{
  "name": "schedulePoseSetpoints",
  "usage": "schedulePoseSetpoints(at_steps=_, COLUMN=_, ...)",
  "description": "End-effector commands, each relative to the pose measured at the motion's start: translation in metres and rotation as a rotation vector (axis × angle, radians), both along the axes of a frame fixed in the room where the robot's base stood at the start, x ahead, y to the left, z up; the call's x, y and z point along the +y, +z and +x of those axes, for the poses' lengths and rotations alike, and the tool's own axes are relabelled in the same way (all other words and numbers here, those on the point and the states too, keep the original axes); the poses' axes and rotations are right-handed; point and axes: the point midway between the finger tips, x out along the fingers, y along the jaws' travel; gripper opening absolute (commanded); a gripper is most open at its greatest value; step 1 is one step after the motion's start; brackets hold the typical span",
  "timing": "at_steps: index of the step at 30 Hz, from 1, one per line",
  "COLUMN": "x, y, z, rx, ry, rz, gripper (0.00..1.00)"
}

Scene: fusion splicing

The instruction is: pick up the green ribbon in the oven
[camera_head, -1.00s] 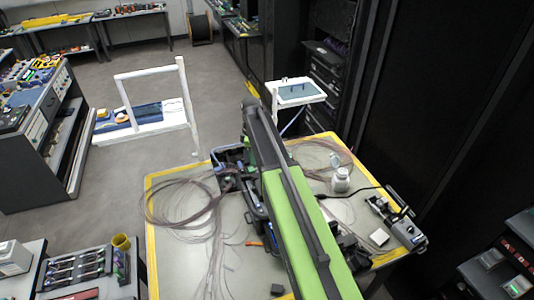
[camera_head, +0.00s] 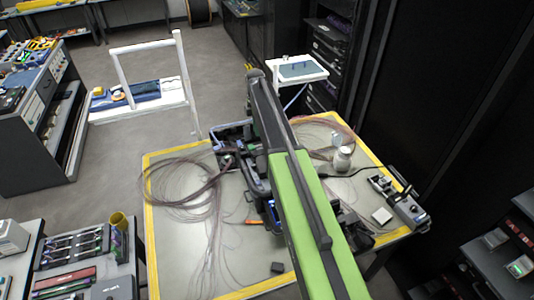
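A dark splicing machine (camera_head: 232,132) stands on the yellow-edged worktable (camera_head: 185,270), left of my green and black arm, which covers part of it. I cannot make out a green ribbon or tell which part is the oven; my arm may hide them. My arm crosses the middle of the view from the bottom up over the table. My gripper does not show; it may be behind the arm.
Looped thin fibres (camera_head: 185,192) lie on the table's left, with more at the back right. A white bottle (camera_head: 342,159) and a small grey device (camera_head: 408,211) stand on the right. A tool bench (camera_head: 75,256) is at lower left. A black cabinet wall (camera_head: 440,100) bounds the right.

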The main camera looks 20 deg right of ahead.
Motion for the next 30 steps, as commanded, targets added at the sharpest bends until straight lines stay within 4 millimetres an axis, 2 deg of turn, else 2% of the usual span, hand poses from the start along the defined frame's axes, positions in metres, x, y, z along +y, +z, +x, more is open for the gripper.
schedulePoseSetpoints(at_steps=1, x=0.0, y=-0.021, z=0.0, rx=0.0, ry=0.0, rz=0.0, gripper=0.16)
schedulePoseSetpoints(at_steps=2, x=0.0, y=-0.025, z=0.0, rx=0.0, ry=-0.001, rz=0.0, gripper=0.16)
schedulePoseSetpoints(at_steps=11, x=0.0, y=-0.033, z=0.0, rx=0.0, ry=-0.001, rz=0.0, gripper=0.16)
schedulePoseSetpoints(at_steps=20, x=0.001, y=-0.08, z=-0.001, rx=0.0, ry=-0.002, rz=0.0, gripper=0.16)
schedulePoseSetpoints(at_steps=28, x=0.001, y=-0.078, z=-0.001, rx=0.0, ry=-0.002, rz=0.0, gripper=0.16)
schedulePoseSetpoints(at_steps=30, x=0.001, y=-0.078, z=-0.001, rx=0.0, ry=-0.003, rz=0.0, gripper=0.07)
